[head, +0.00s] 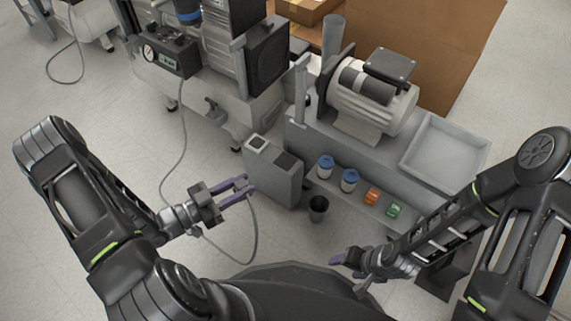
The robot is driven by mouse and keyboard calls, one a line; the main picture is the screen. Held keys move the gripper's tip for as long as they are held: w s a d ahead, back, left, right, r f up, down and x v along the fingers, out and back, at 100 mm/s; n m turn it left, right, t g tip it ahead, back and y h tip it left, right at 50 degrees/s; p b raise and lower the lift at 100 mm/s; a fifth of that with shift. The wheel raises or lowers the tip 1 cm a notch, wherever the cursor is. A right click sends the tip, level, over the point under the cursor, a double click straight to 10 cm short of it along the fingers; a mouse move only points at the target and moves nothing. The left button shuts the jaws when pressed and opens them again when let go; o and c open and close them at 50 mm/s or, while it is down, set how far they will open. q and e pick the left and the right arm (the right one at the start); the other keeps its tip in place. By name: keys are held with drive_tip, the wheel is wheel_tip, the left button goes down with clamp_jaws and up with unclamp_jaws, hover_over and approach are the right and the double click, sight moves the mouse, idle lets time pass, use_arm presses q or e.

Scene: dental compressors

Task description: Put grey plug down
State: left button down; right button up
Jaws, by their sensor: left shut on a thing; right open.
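My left gripper (241,190) is shut on the grey plug, which is small and mostly hidden between the purple fingers. A grey cable (257,228) hangs in a loop from the fingertips, passes under the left wrist and runs up to the compressor (205,95) at the back left. The fingertips are beside the left side of a grey box (272,178) that has a white and a black square on top; I cannot tell if they touch it. My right gripper (345,265) is open and empty at the lower middle, in front of the bench.
A grey bench (390,165) carries a motor (370,95) and an empty tray (445,150). Its lower shelf holds two blue-lidded jars (349,181), an orange item (372,197) and a green item (393,210). A dark cup (318,208) stands before it.

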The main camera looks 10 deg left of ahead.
use_arm(q)
drive_tip(key=w+d+f+b, duration=0.1)
drive_tip(key=w+d+b, duration=0.2)
drive_tip(key=w, duration=0.6)
drive_tip(key=w+d+f+b, duration=0.1)
drive_tip(key=w+d+b, duration=0.2)
drive_tip(key=w, duration=0.6)
drive_tip(key=shift+w+d, duration=0.15)
drive_tip(key=shift+d, duration=0.45)
drive_tip(key=shift+b, duration=0.3)
wheel_tip(320, 180, down, 5)
drive_tip(key=b, duration=0.3)
drive_tip(key=shift+w, duration=0.2)
drive_tip(key=shift+d, duration=0.1)
